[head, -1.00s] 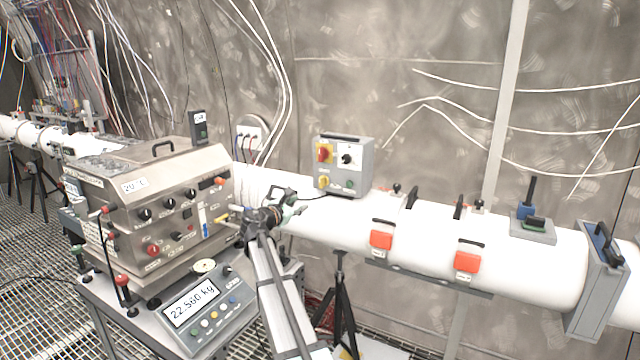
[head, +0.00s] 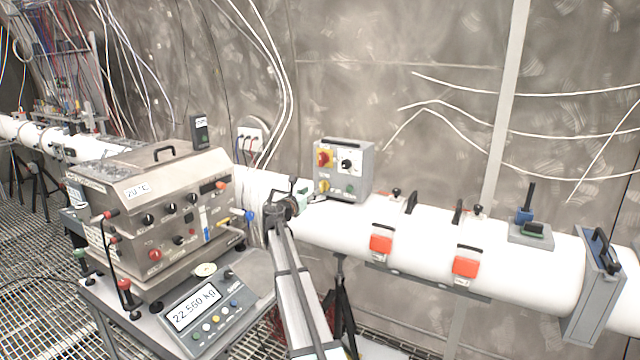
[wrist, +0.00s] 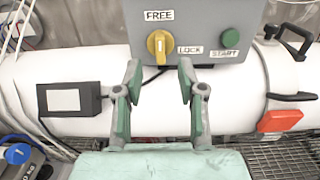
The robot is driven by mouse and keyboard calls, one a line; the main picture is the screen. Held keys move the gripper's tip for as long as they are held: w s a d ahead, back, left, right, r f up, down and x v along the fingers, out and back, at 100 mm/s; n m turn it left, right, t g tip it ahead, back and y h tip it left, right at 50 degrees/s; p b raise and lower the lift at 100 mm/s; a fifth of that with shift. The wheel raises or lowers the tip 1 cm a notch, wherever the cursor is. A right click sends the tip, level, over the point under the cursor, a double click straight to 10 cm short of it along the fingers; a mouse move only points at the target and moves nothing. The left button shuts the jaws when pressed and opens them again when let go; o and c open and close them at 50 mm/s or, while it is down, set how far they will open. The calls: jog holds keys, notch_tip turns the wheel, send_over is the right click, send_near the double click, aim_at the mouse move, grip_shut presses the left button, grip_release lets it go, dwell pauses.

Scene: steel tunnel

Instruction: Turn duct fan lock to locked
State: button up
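The duct fan lock is a yellow knob (wrist: 160,46) low on the front of a grey control box (wrist: 210,18). Its raised grip stands upright, in line with the FREE label (wrist: 159,15); the LOCK label (wrist: 190,50) is to its right. The knob also shows in the head view (head: 323,186), at the box's lower left. My gripper (wrist: 159,75) is open and empty, its green-padded fingers apart, just below the knob in the wrist view and not touching it. In the head view my gripper (head: 302,196) is left of the box.
A green START button (wrist: 231,38) sits right of the knob. The box, with a red-yellow switch (head: 324,157), stands on the white duct (head: 440,235). Orange latches (head: 381,243) are to the right. A steel machine (head: 160,200) and scale (head: 200,308) are left.

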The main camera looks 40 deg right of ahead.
aim_at(320, 185)
jog(key=p+x, duration=0.1)
jog(key=x, duration=0.5)
jog(key=shift+r+p, duration=0.1)
jog(key=shift+p, duration=0.25)
jog(key=shift+x, duration=0.9)
grip_shut()
